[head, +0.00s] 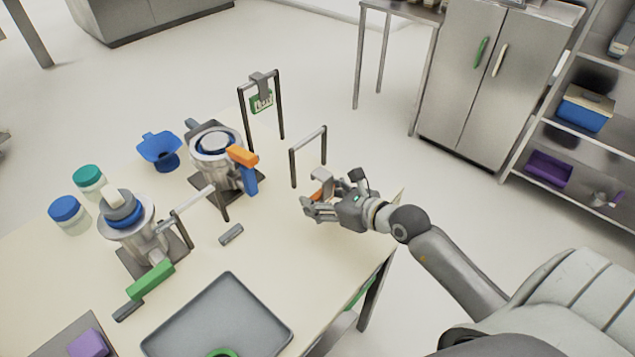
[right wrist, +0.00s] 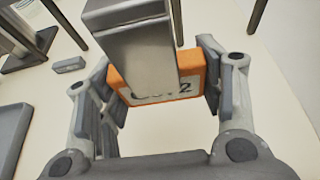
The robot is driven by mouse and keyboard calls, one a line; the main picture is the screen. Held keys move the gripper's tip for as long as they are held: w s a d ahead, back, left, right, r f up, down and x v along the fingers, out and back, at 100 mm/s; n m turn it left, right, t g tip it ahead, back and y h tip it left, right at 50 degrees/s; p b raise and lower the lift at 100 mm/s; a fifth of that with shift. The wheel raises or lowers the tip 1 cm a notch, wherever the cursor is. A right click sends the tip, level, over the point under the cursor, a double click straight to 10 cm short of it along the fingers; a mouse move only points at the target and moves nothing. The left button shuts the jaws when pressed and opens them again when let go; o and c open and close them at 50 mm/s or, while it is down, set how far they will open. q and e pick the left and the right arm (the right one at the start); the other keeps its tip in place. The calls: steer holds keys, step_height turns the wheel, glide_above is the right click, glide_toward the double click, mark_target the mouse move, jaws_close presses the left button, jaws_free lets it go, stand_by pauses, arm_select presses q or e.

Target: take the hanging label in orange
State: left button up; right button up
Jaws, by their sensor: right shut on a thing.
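The orange hanging label (right wrist: 197,67) has a light face with dark print and a wide grey hook (right wrist: 140,45) that covers part of it in the right wrist view. My right gripper (head: 308,205) is shut on the label, with one finger on each side edge. In the head view the label's grey hook (head: 322,173) shows above the fingers, and the label is mostly hidden by them. It is in front of a dark hanging frame (head: 309,139). I cannot tell whether the hook touches the frame. My left gripper is not in view.
A green label (head: 262,103) hangs on another frame behind. Two metal machines (head: 216,145) (head: 127,222), a blue funnel (head: 160,150), capped jars (head: 90,180) and a grey tray (head: 218,320) take up the table's left and front. A small grey block (head: 231,234) lies left of my gripper.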

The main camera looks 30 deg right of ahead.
steer(key=shift+s+a, duration=0.2)
steer(key=shift+s, duration=0.4)
steer(key=shift+s+a, duration=0.15)
steer(key=shift+s, duration=0.4)
steer(key=shift+s+r+p, duration=0.2)
steer(key=shift+r+p, duration=0.1)
steer(key=shift+r, duration=0.1)
steer(key=shift+s+d+f, duration=0.1)
steer(key=shift+s+f, duration=0.05)
steer(key=shift+s, duration=0.15)
steer(key=shift+s+d, duration=0.35)
steer(key=shift+s, duration=0.65)
steer(key=shift+s+d, duration=0.35)
steer(key=shift+s, duration=0.65)
steer(key=shift+s+d, duration=0.35)
steer(key=shift+s, duration=0.65)
